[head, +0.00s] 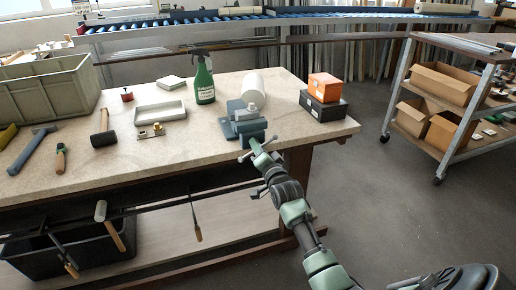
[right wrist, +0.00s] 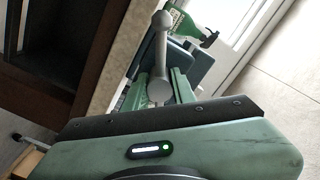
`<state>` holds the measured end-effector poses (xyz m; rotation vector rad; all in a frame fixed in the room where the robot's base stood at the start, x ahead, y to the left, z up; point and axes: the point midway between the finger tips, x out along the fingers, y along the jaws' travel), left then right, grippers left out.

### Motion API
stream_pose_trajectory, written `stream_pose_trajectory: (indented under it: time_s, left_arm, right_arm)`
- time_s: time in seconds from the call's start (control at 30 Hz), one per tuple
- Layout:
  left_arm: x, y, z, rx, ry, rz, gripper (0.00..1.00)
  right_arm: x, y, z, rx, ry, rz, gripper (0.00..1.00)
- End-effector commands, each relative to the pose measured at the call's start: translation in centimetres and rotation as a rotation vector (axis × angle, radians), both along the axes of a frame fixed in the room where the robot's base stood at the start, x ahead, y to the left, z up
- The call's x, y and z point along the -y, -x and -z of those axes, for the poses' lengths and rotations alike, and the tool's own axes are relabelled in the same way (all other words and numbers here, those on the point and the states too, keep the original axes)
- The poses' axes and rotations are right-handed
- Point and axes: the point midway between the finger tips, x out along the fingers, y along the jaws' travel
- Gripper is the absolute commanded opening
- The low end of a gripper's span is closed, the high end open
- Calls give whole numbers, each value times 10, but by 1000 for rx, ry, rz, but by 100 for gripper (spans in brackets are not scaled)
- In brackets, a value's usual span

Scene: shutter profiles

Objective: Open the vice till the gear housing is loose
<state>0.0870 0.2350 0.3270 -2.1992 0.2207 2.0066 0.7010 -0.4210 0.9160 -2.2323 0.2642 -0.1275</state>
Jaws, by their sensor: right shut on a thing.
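The blue-grey vice (head: 243,122) is fixed near the front edge of the workbench, and its screw end points towards me. A small pale grey part (head: 252,107) shows at the top of its jaws; it looks like the gear housing, but is too small to tell how tightly it sits. My right gripper (head: 258,149) is at the front of the vice, shut on the vice handle. My left gripper is not in view.
A green spray bottle (head: 204,80), a white roll (head: 254,88) and a grey tray (head: 160,115) stand around the vice. An orange box (head: 325,86) sits on a black box (head: 323,108) at right. The floor right of the bench is clear up to a cart (head: 456,100).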

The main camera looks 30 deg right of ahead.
Motion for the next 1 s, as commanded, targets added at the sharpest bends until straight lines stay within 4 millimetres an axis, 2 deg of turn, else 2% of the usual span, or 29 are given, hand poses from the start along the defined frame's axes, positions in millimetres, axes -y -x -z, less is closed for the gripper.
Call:
stream_pose_trajectory:
  time_s: [0.47,0.67,1.0]
  left_arm:
    - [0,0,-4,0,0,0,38]
    - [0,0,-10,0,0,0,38]
    - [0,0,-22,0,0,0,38]
  right_arm:
    - [0,0,0,-18,63,0,0]
    - [0,0,-1,-48,189,0,0]
    - [0,0,-1,-122,496,0,0]
